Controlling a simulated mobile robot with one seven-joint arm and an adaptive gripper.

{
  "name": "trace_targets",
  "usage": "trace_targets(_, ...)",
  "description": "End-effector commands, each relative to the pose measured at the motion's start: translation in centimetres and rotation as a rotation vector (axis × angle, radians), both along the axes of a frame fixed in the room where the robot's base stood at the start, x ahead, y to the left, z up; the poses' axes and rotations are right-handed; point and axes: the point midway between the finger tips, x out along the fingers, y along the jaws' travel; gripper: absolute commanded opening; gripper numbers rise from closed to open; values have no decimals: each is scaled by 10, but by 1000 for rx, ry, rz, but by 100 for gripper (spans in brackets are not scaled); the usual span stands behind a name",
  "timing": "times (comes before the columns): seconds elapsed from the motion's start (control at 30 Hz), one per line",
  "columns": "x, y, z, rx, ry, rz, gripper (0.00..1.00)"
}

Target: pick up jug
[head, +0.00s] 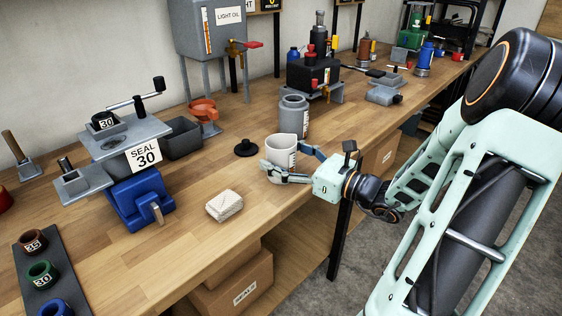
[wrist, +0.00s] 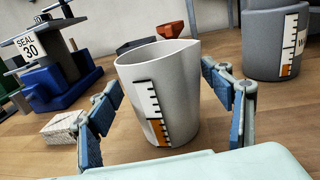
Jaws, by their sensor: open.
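The jug (head: 282,151) is a light grey-white measuring cup with a spout and a black scale with an orange band. It stands upright on the wooden workbench (head: 215,182). In the wrist view the jug (wrist: 160,95) is in the middle, between the two blue-padded fingers of my gripper (wrist: 165,125). The fingers are open, one on each side, with a visible gap to the jug on both sides. In the head view my gripper (head: 290,165) reaches in from the right, around the jug. The near finger hides part of the jug's lower side.
A grey canister (head: 294,118) stands just behind the jug. A black knobbed lid (head: 246,147) and a white cloth-like block (head: 224,206) lie to the left. The seal press (head: 130,150) is further left. Bare bench lies between the block and the jug.

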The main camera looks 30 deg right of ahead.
Motion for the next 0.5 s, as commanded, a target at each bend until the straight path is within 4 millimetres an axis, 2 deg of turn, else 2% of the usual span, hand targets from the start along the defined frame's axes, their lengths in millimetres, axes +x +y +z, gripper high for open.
trace_targets(0.27,3,2,0,0,0,0,73)
trace_targets(0.5,3,2,0,0,0,-1,47)
